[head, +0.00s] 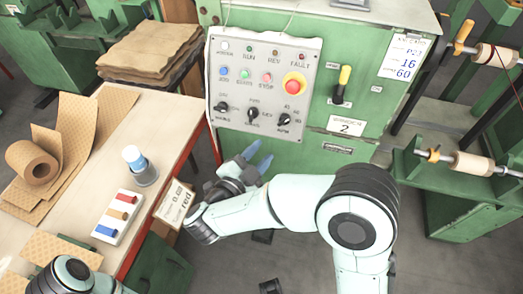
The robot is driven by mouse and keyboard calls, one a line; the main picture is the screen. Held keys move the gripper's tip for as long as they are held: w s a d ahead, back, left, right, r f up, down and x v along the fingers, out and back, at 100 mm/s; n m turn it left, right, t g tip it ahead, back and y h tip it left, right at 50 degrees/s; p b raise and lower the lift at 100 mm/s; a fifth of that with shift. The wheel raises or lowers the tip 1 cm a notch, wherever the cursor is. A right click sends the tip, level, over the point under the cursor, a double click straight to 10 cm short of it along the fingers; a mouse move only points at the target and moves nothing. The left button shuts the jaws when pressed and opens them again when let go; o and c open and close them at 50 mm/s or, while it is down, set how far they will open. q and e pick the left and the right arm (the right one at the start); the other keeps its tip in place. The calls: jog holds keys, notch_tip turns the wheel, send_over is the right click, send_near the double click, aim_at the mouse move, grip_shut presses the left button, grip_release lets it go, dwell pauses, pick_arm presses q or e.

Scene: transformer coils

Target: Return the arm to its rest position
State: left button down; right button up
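My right arm (285,203) reaches in from the lower right and bends left. Its gripper (258,157) has blue fingers that stand apart with nothing between them. It is in front of the green machine (320,165), just below the grey control panel (262,85) and its black knobs. I cannot tell whether it touches the machine. Part of my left arm (72,272) shows at the lower left edge; its gripper is out of view.
A workbench (110,165) at left holds a paper roll (35,165), a blue-and-white container (138,163) and a tray (118,215) with coloured pieces. A tag (174,202) is near my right wrist. Coil stands (450,170) are at right.

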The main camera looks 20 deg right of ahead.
dwell(0.3)
notch_tip(320, 180, down, 26)
jog(key=w+d+r+n+g+y+p, duration=0.15)
jog(key=n+y+p, duration=0.35)
jog(key=n+y, duration=0.55)
jog(key=s+a+f+n+g+y+p, duration=0.1)
jog(key=s+f+g+y, duration=0.1)
jog(key=s, duration=0.6)
jog(key=s+a+f+n+g+y+p, duration=0.1)
jog(key=s+f+g, duration=0.3)
jog(key=s, duration=0.5)
jog(key=s+a+f+n+g+y+p, duration=0.2)
jog(key=s+f+g+y, duration=0.1)
jog(key=s, duration=0.5)
notch_tip(320, 180, down, 3)
jog(key=shift+s+r+g, duration=0.1)
jog(key=shift+s+g, duration=0.2)
jog(key=shift+g, duration=0.15)
